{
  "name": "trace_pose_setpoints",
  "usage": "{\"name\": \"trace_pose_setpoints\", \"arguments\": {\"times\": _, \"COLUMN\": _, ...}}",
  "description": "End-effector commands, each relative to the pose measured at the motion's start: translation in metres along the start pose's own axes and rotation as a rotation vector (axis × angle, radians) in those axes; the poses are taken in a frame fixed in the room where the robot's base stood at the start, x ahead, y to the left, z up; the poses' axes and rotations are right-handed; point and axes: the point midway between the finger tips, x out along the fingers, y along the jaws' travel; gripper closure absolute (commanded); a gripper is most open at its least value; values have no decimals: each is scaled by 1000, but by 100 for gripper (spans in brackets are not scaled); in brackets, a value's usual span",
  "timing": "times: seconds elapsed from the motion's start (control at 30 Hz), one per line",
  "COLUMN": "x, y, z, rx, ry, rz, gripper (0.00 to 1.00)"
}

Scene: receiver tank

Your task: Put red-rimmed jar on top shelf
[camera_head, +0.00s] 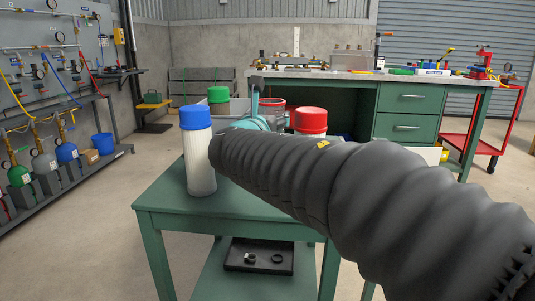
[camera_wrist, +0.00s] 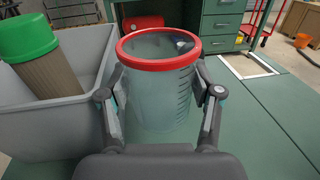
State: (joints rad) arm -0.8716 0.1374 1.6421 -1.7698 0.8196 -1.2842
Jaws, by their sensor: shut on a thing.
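The red-rimmed jar (camera_wrist: 157,95) is clear, open at the top and marked with graduation lines. In the wrist view it stands upright between the two fingers of my gripper (camera_wrist: 161,98), which is shut on its sides. In the head view only its red rim (camera_head: 270,103) shows clearly, behind my dark arm. My gripper (camera_head: 255,122) is partly hidden there too. The green table (camera_head: 165,205) has a top and a lower shelf (camera_head: 215,278). I cannot tell whether the jar's base touches the green top.
A blue-lidded jar (camera_head: 197,150) and a red-lidded jar (camera_head: 310,121) stand on the table. A grey bin (camera_wrist: 75,125) beside the held jar contains a green-lidded jar (camera_wrist: 35,55). A black tray (camera_head: 258,257) lies on the lower shelf. A workbench (camera_head: 400,95) stands behind.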

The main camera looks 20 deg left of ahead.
Motion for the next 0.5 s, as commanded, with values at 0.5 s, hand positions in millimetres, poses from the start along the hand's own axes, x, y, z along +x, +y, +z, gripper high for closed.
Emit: {"name": "trace_pose_setpoints", "arguments": {"times": 0.5, "x": -1, "y": 2, "z": -57, "rx": -2, "ry": 1, "rz": 4, "gripper": 76}}
